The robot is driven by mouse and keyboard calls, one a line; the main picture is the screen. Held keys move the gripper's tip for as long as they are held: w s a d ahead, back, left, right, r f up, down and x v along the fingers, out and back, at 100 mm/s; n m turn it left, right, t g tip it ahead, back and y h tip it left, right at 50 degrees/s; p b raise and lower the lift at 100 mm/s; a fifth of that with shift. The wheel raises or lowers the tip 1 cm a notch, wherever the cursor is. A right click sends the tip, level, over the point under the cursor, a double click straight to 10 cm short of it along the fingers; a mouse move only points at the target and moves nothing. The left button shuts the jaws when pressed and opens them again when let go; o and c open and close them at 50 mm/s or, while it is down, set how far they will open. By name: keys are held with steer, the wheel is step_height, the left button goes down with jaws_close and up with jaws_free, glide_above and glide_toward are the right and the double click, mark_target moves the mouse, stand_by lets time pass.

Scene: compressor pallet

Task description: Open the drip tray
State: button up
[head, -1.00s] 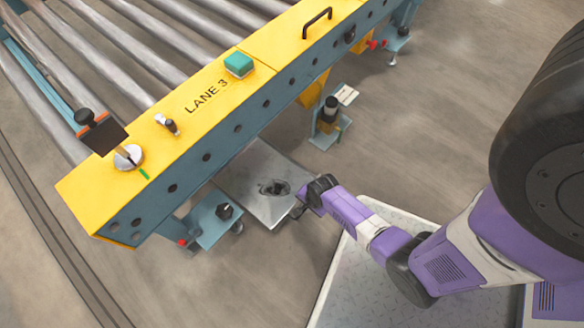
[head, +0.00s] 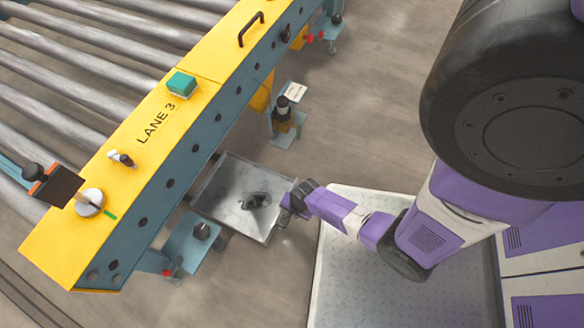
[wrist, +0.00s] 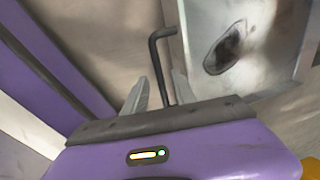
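The drip tray (head: 222,182) is a shallow grey metal tray with a dark stain, low under the side of the conveyor and sticking out toward my base. In the wrist view the tray (wrist: 283,66) is at the upper right. Its dark bent-rod handle (wrist: 157,62) runs down between my fingertips. My gripper (head: 287,206) is at the tray's outer edge in the head view. In the wrist view my gripper (wrist: 158,92) is open, with the rod between the fingers and nearer the right one. Contact with the rod cannot be told.
The yellow and blue LANE 3 conveyor side (head: 206,90) stands over the tray. Blue support feet (head: 190,250) stand on both sides of the tray, one with a black cylinder (head: 283,108). Open floor (head: 370,100) lies at the upper middle.

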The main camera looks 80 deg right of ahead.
step_height(320, 180, up, 8)
steer(key=s+p, duration=0.1)
steer(key=p, duration=0.3)
steer(key=shift+s+a+f, duration=0.2)
stand_by(0.5)
